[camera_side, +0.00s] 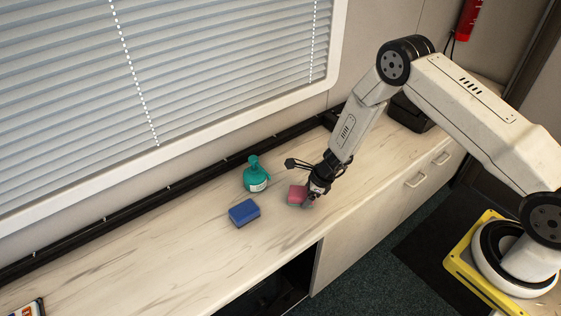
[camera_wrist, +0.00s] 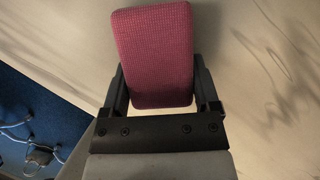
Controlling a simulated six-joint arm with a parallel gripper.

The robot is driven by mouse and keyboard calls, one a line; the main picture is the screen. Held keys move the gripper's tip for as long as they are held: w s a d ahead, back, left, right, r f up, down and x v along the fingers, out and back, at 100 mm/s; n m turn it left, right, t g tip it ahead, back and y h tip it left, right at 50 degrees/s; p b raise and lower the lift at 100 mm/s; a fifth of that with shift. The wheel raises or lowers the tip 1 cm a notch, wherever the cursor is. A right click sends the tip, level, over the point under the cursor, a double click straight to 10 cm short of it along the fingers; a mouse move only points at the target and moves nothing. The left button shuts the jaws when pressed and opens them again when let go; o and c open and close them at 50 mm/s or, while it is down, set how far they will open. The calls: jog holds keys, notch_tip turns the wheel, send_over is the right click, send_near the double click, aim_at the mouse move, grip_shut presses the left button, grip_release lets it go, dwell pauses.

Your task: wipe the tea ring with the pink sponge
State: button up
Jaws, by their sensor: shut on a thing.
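The pink sponge (camera_side: 297,194) is at the end of my arm over the wooden counter in the side view. It also fills the upper middle of the wrist view (camera_wrist: 153,50). My gripper (camera_side: 306,201) is shut on the pink sponge, with one finger on each side of it; the fingers show in the wrist view (camera_wrist: 160,90). I cannot tell whether the sponge touches the counter. I cannot make out a tea ring in either view; the dark streaks on the counter look like its grain or shadows.
A blue sponge (camera_side: 244,212) lies left of my gripper on the counter (camera_side: 150,255). A teal bottle (camera_side: 257,176) stands behind it. A dark box (camera_side: 410,112) is at the far right end. The counter's left part is mostly clear. A card-like item (camera_side: 28,308) lies at lower left.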

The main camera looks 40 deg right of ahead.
aim_at(289, 208)
jog(key=shift+d, duration=1.25)
jog(key=shift+a, duration=3.95)
jog(key=shift+a+r, duration=0.15)
jog(key=shift+a, duration=0.05)
notch_tip(289, 208, up, 8)
